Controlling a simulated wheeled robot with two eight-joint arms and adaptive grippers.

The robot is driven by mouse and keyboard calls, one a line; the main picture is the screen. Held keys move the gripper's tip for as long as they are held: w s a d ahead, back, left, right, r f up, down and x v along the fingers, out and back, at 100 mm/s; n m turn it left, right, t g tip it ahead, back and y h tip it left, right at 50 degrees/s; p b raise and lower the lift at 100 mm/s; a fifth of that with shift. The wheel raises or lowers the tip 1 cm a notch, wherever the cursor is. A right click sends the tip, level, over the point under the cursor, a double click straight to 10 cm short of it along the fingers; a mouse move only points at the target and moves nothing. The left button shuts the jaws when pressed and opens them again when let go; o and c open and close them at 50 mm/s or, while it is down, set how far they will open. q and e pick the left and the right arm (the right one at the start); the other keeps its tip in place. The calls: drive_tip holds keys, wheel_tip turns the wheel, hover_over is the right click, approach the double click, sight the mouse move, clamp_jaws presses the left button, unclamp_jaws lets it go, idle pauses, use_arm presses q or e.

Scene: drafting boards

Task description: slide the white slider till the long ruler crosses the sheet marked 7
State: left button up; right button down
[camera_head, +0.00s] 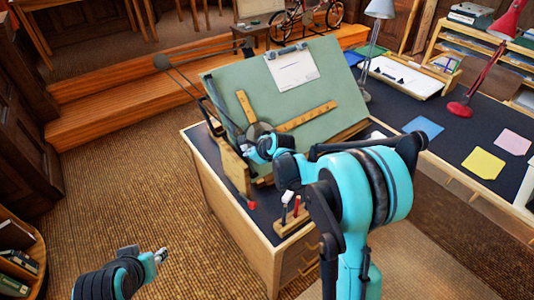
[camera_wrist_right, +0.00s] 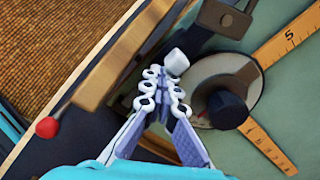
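A tilted green drafting board (camera_head: 225,85) carries the long wooden ruler (camera_head: 305,116), which points right, and a shorter ruler (camera_head: 246,105) pointing up. Both meet at a round head, which the right wrist view shows with a dark knob (camera_wrist_right: 227,108). In that view the white slider (camera_wrist_right: 176,62) is a small white block just beyond the fingertips of my right gripper (camera_wrist_right: 162,82). A narrow gap shows between these fingers; nothing is held. A white sheet (camera_head: 293,70) is clipped high on the board; its mark is unreadable. My left gripper (camera_head: 160,255) is low over the floor, away from the board.
A wooden bar (camera_wrist_right: 125,55) and a red knob (camera_wrist_right: 47,127) lie left of my right gripper. A pen block (camera_head: 291,222) stands at the desk's front. Blue (camera_head: 423,127), pink (camera_head: 513,142) and yellow (camera_head: 483,162) sheets lie at right, near a red lamp (camera_head: 487,75).

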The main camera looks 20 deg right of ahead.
drive_tip(key=shift+w+a+r, duration=0.2)
drive_tip(key=shift+w+r, duration=0.2)
drive_tip(key=shift+r, duration=0.1)
drive_tip(key=shift+w+a+r+p, duration=0.3)
drive_tip(key=shift+w+r+p, duration=0.35)
drive_tip(key=shift+w+r, duration=0.15)
drive_tip(key=shift+w+a+r+p, duration=0.25)
drive_tip(key=shift+w+r+p, duration=0.35)
drive_tip(key=shift+w+r, duration=0.2)
drive_tip(key=shift+w+a+r+p, duration=0.3)
drive_tip(key=shift+w+r+p, duration=0.35)
drive_tip(key=shift+w+r, duration=0.15)
drive_tip(key=shift+r, duration=0.1)
drive_tip(key=shift+w+a+r+p, duration=0.3)
drive_tip(key=shift+w+r+p, duration=0.3)
drive_tip(key=shift+w+r, duration=0.2)
drive_tip(key=shift+w+a+r+p, duration=0.25)
drive_tip(key=shift+w+r+p, duration=0.3)
drive_tip(key=shift+w+r, duration=0.2)
drive_tip(key=shift+w+a+r+p, duration=0.3)
drive_tip(key=shift+w+r+p, duration=0.35)
drive_tip(key=shift+r, duration=0.2)
drive_tip(key=shift+w+a+r+p, duration=0.25)
drive_tip(key=shift+w+r+p, duration=0.3)
drive_tip(key=shift+w+r, duration=0.3)
drive_tip(key=shift+f, duration=0.1)
